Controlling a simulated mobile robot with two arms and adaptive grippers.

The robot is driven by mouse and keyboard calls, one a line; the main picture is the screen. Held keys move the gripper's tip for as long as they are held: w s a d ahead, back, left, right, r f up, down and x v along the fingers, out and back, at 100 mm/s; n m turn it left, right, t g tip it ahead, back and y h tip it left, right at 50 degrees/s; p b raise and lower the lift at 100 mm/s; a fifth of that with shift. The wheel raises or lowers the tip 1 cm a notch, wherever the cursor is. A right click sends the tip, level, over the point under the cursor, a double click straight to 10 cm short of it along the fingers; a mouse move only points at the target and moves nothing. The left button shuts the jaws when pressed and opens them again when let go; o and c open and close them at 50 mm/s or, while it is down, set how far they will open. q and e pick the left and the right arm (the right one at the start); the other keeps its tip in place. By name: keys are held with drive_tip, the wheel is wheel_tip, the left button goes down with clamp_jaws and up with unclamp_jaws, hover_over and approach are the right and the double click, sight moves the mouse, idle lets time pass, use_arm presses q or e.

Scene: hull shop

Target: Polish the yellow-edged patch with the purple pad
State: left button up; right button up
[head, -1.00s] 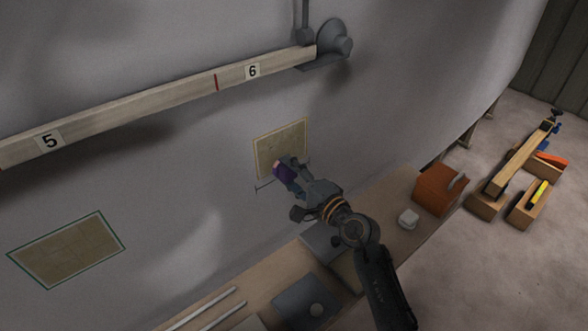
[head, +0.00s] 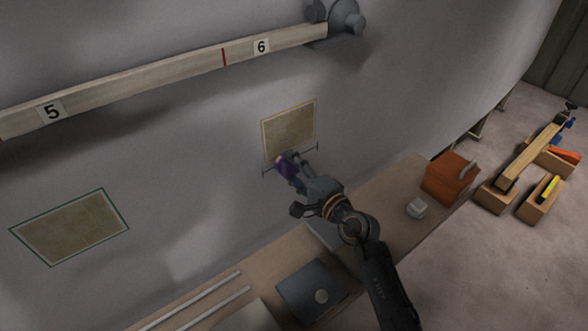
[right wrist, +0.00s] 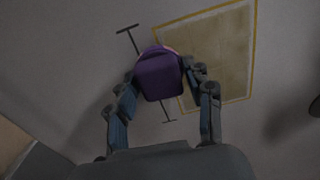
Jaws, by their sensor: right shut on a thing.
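The yellow-edged patch (head: 289,130) is a tan rectangle on the grey hull wall, and it fills the upper right of the right wrist view (right wrist: 218,55). My right gripper (head: 291,172) is shut on the purple pad (head: 284,164), at the lower edge of the patch. In the right wrist view the pad (right wrist: 160,75) sits between the fingertips, over a dark line with end ticks and overlapping the patch's left edge in the picture. I cannot tell whether the pad touches the wall. My left gripper is not in view.
A green-edged patch (head: 70,228) is on the wall at left. A wooden batten (head: 160,82) marked 5 and 6 runs above. The bench below holds a grey plate (head: 312,292), white rods (head: 205,300), a small white block (head: 416,208) and an orange box (head: 450,178).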

drive_tip(key=shift+w+a, duration=0.4)
drive_tip(key=shift+w, duration=0.15)
idle(0.4)
